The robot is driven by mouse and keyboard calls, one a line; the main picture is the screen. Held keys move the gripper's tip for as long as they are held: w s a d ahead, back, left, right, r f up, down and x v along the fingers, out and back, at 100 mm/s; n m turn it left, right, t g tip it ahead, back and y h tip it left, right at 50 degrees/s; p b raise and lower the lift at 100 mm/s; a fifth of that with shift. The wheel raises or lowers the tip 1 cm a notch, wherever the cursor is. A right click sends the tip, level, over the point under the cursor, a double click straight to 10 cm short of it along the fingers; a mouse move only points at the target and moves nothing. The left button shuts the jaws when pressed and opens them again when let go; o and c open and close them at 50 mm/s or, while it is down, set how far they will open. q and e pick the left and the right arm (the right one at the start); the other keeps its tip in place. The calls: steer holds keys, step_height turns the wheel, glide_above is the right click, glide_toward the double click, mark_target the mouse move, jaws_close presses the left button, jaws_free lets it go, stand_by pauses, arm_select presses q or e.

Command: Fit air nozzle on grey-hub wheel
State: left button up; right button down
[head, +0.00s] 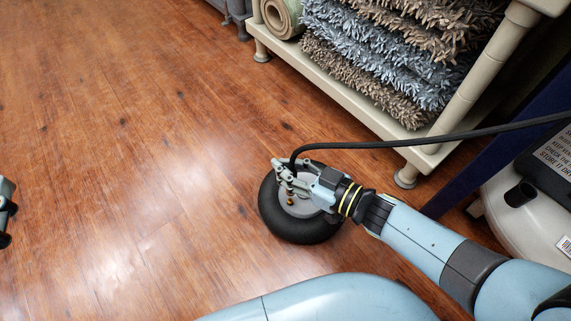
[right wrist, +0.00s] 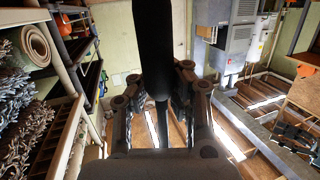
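The wheel (head: 290,229) with a black tyre and grey hub (head: 303,209) lies flat on the wooden floor. My right gripper (head: 285,178) is above the hub, shut on the end of a black air hose, the air nozzle. The hose also shows between the fingers in the right wrist view (right wrist: 155,50). A small brass-coloured piece (head: 290,201) shows below the fingertips over the hub; I cannot tell whether it is the nozzle tip or the valve, or whether they touch. My left gripper (head: 6,212) is only partly in view at the left edge, far from the wheel.
The hose (head: 430,139) runs right from the gripper, past a cream shelf (head: 436,154) stacked with shaggy rugs (head: 385,60). A pale machine with a black spout (head: 520,194) stands at the right. The floor to the left is clear.

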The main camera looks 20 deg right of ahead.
arm_select(q)
step_height(320, 180, up, 14)
steer(key=w+d+m+t+h+b, duration=0.1)
steer(key=m+t+h+b, duration=0.1)
steer(key=t, duration=0.4)
steer(key=shift+w+d+h, duration=0.3)
steer(key=shift+w+h, duration=0.05)
steer(key=shift+h, duration=0.25)
arm_select(e)
steer(key=shift+f, duration=1.25)
arm_select(q)
steer(key=shift+r, duration=0.15)
stand_by(0.9)
steer(key=shift+f+b, duration=0.75)
steer(key=shift+f, duration=0.55)
arm_select(e)
steer(key=shift+f, duration=1.1)
arm_select(q)
steer(key=shift+f, duration=0.15)
arm_select(e)
steer(key=shift+s+f, duration=0.15)
steer(key=shift+f, duration=0.25)
steer(key=c, duration=1.4)
jaws_free()
steer(key=shift+o, duration=0.2)
steer(key=shift+r, duration=0.1)
